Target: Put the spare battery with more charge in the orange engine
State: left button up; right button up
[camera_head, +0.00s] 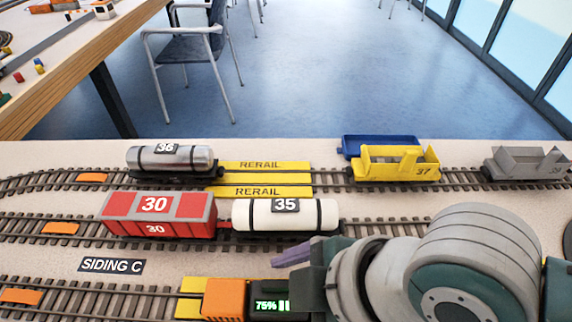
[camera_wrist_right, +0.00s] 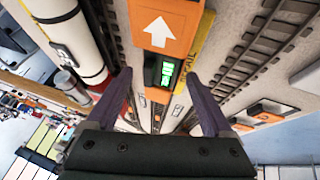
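The orange engine (camera_head: 225,299) stands on the nearest track at the bottom of the head view. In the right wrist view it shows as an orange hood with a white arrow (camera_wrist_right: 158,32), with more orange below. Between these orange parts sits a dark battery (camera_head: 268,306) with a green display reading 75%; it also shows in the right wrist view (camera_wrist_right: 153,74). My right gripper (camera_wrist_right: 160,76) is open, its two purple fingers apart on either side of the battery, with no visible contact. My arm hides the engine's right part in the head view. My left gripper is out of view.
Red wagon 30 (camera_head: 158,214) and white tank car 35 (camera_head: 285,214) stand on the middle track. Silver tank car 36 (camera_head: 170,159), yellow wagon 37 (camera_head: 398,163) and a grey wagon (camera_head: 527,163) stand behind. A SIDING C label (camera_head: 111,265) lies left of the engine.

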jog(key=shift+r, duration=0.25)
jog(key=s+d+r+m+t+p, duration=0.1)
jog(key=s+d+r+m+p, duration=0.15)
jog(key=r, duration=0.35)
jog(key=s+d+r+m+p, duration=0.1)
jog(key=d+r+m, duration=0.2)
jog(key=r, duration=0.3)
jog(key=s+d+m+h, duration=0.2)
jog(key=d+m, duration=0.3)
jog(key=d, duration=0.1)
jog(key=s+d+m+h, duration=0.3)
jog(key=d+m, duration=0.3)
jog(key=d, duration=0.1)
jog(key=shift+s+f, duration=0.35)
jog(key=shift+f, duration=0.1)
